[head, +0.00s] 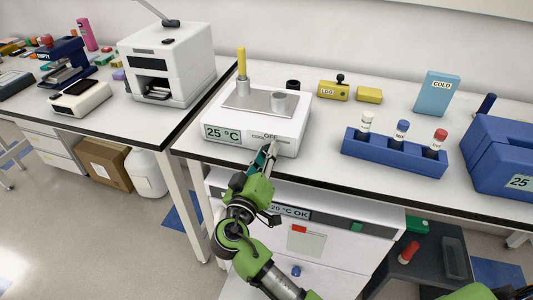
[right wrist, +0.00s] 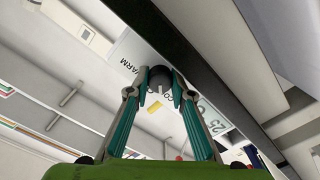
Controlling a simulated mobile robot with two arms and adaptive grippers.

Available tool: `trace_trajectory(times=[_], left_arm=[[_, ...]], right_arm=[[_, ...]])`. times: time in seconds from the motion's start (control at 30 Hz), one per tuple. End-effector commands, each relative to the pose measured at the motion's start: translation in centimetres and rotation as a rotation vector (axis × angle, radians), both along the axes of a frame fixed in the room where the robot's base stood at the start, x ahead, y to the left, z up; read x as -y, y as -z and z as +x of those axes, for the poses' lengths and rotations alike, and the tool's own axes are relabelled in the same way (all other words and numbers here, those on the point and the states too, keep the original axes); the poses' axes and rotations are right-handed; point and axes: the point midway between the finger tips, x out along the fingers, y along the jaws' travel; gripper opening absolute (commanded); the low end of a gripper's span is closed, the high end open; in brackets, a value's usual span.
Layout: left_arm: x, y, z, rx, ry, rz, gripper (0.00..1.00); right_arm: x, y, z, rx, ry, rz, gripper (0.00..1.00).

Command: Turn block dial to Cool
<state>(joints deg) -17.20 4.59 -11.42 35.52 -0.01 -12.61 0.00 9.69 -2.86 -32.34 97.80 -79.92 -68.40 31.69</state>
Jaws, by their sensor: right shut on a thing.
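The white dry block unit (head: 240,133) stands at the left front of the right bench, with a "25 °C" display (head: 222,133) and the labels "COOL" and "OFF" on its front. My right gripper (head: 268,152) is at this front face and hides the dial in the head view. In the right wrist view the black round dial (right wrist: 159,76) sits between my fingertips, which are shut on its sides. A pale pointer mark shows at the dial; I cannot tell which label it points to. "WARM" (right wrist: 127,66) shows beside it. My left gripper is not in view.
A white cabinet (head: 320,240) is below the bench. A white machine (head: 168,60) stands on the left bench.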

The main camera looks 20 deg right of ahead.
Motion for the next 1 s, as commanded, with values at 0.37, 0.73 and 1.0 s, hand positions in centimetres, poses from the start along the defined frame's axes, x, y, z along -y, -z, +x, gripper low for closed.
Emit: trace_trajectory(times=[0.37, 0.73, 1.0], left_arm=[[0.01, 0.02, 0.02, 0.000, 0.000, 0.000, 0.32], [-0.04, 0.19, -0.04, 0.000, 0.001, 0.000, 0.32], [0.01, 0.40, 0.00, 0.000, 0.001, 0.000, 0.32]], right_arm=[[-0.04, 0.21, -0.03, -0.004, -0.001, 0.000, 0.38], [-0.05, 0.28, -0.03, 0.029, -0.001, 0.048, 0.38], [0.04, 0.02, -0.01, 0.181, -0.001, 0.267, 0.38]])
